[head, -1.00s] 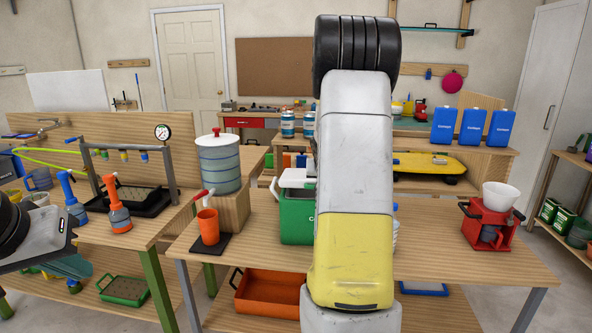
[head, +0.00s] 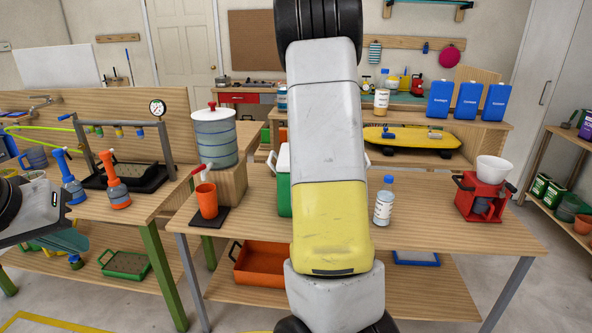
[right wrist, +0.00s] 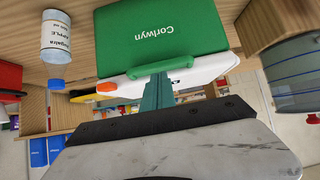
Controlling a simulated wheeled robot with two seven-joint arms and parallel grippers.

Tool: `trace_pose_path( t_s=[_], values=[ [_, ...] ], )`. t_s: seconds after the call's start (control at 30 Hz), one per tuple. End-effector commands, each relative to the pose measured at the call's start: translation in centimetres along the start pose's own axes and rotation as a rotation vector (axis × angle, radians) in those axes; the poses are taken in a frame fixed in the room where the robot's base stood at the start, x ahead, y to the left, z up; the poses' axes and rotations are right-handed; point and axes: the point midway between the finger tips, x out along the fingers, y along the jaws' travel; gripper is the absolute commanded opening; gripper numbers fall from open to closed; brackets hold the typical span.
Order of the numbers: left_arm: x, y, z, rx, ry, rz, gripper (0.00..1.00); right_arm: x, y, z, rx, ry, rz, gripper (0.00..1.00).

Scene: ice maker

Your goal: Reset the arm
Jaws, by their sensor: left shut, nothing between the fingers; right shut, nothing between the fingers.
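My right arm (head: 327,130) rises across the middle of the head view; its gripper is out of sight there. In the right wrist view the right gripper (right wrist: 157,90) is shut and empty. Its teal fingertips appear close to or in front of a green cooler (right wrist: 155,35) with a white lid; contact cannot be told. In the head view this cooler (head: 283,195) is mostly hidden behind my arm. My left gripper (head: 62,240) is shut and empty at the left edge, low beside the left table.
A bottle (head: 384,203) stands right of my right arm on the middle table (head: 430,235). A red machine with a white funnel (head: 486,190) is farther right. An orange cup (head: 207,200) and a drink dispenser (head: 217,140) stand left. Bare tabletop lies between bottle and machine.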

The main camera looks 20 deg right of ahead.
Motion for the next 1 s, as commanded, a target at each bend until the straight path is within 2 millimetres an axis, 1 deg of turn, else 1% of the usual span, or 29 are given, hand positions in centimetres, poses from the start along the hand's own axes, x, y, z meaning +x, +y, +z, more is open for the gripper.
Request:
trace_pose_path(
  t_s=[0.03, 0.2, 0.3, 0.5, 0.57, 0.67, 0.77, 0.87, 0.9, 0.97, 1.0],
  values=[
    [0.0, 0.0, 0.0, 0.000, 0.000, 0.000, 0.00, -1.1, -0.1, -0.1, 0.002, 0.003, -0.003, 0.00],
    [0.0, 0.0, 0.0, 0.000, 0.000, 0.000, 0.00, -3.5, -0.1, -0.1, 0.001, 0.002, -0.002, 0.00],
    [0.0, 0.0, 0.0, 0.000, 0.000, 0.000, 0.00, -4.2, -0.1, 0.0, 0.001, 0.002, -0.001, 0.00],
    [0.0, 0.0, 0.0, 0.000, 0.000, 0.000, 0.00, -4.6, -0.1, 0.1, 0.002, -0.003, -0.003, 0.00],
    [0.0, 0.0, 0.0, 0.000, 0.000, 0.000, 0.00, -5.0, -0.5, 0.1, 0.008, -0.012, -0.014, 0.00],
    [0.0, 0.0, 0.0, 0.000, 0.000, 0.000, 0.00, -6.7, -1.9, 0.5, 0.028, -0.045, -0.053, 0.00],
    [0.0, 0.0, 0.0, 0.000, 0.000, 0.000, 0.00, -9.7, -4.1, 1.1, 0.046, -0.099, -0.120, 0.00],
    [0.0, 0.0, 0.0, 0.000, 0.000, 0.000, 0.00, -13.5, -6.7, 1.9, 0.045, -0.157, -0.199, 0.00],
    [0.0, 0.0, 0.0, 0.000, 0.000, 0.000, 0.00, -15.2, -7.7, 2.2, 0.039, -0.179, -0.230, 0.00],
    [0.0, 0.0, 0.0, 0.000, 0.000, 0.000, 0.00, -17.8, -8.9, 2.8, 0.023, -0.210, -0.275, 0.00],
    [0.0, 0.0, 0.0, 0.000, 0.000, 0.000, 0.00, -19.6, -9.7, 3.2, 0.010, -0.228, -0.304, 0.00]
  ],
)
